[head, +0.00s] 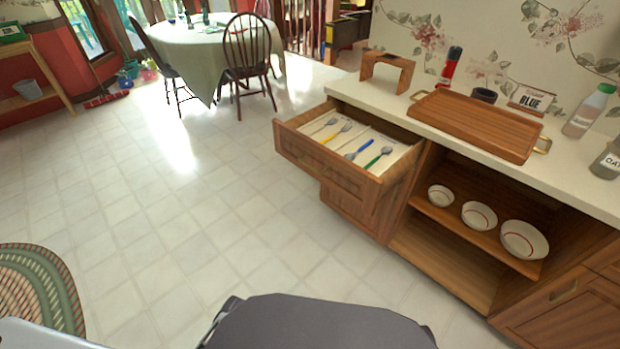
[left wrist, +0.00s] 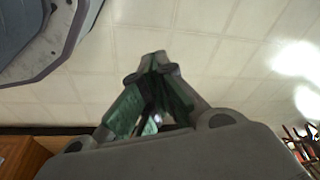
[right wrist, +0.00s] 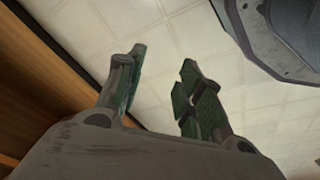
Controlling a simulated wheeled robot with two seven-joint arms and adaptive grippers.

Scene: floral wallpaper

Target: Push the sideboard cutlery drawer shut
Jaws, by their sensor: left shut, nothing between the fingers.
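The cutlery drawer (head: 326,170) of the sideboard (head: 368,194) stands pulled well out, with its wooden front facing the open floor. Inside it lie several spoons and forks, some with yellow, blue and green handles, in a light tray with dividers. My left gripper (left wrist: 158,58) shows in the left wrist view, its fingertips together and empty above the floor tiles. My right gripper (right wrist: 162,62) shows in the right wrist view, its fingers apart and empty, near a wooden cabinet edge. Neither gripper shows in the head view, so their distance from the drawer is unclear.
The countertop holds a wooden tray (head: 475,124), a wooden stand (head: 387,69), a red bottle (head: 450,66) and other bottles. Bowls (head: 479,215) sit on the open shelf below. A round rug (head: 38,285) lies at lower left. The tiled floor before the drawer is clear.

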